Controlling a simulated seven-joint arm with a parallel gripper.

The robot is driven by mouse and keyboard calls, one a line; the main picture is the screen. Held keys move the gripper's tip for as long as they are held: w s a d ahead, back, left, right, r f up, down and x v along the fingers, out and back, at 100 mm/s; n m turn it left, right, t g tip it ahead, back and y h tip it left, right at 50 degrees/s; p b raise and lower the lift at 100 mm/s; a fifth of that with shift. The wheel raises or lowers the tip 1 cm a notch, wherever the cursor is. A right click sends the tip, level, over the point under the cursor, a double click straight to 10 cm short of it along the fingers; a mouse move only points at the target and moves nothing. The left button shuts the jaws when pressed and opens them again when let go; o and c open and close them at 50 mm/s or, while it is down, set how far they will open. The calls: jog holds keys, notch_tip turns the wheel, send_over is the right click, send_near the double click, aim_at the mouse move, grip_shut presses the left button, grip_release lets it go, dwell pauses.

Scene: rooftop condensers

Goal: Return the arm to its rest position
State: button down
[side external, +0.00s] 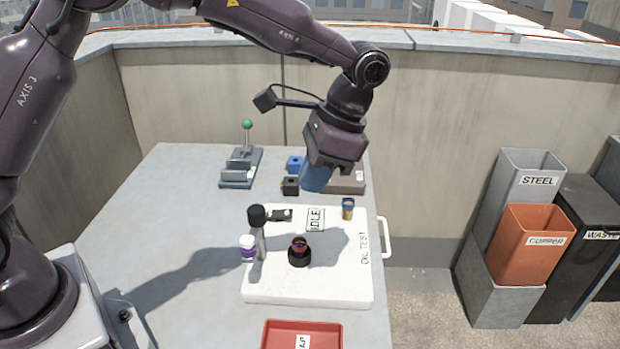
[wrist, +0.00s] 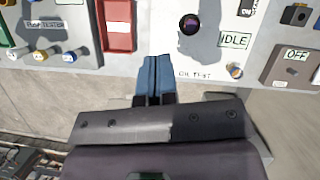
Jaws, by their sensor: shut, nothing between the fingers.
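My gripper (side external: 316,180) hangs above the far right part of the work table (side external: 180,215), with its blue fingers closed together and nothing between them. In the wrist view the blue fingers (wrist: 153,76) show side by side, near the edge of the white oil test board. My arm is bent, reaching out from the left over the table. The white oil test board (side external: 275,290) lies below and nearer the camera than my gripper, and carries an IDLE sign (side external: 315,219). The fingers appear clear of the board. No rest position is marked in view.
On the board stand a black-topped post (side external: 258,230), a dark round socket (side external: 299,256) and a small vial (side external: 348,208). A green-knobbed lever (side external: 246,140) and small blocks (side external: 290,186) stand behind. A red tray (side external: 290,335) is in front; bins (side external: 530,240) stand right, beside a wall.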

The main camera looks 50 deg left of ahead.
jog(key=s+a+r+n+t+h, duration=0.1)
jog(key=s+a+r+n+t, duration=0.2)
jog(key=s, duration=0.7)
jog(key=s+a+r+n+t+h, duration=0.1)
jog(key=s+a+r+n+t, duration=0.2)
jog(key=s+a+r+t, duration=0.3)
jog(key=s+a+r, duration=0.2)
jog(key=s, duration=0.2)
jog(key=shift+s, duration=0.15)
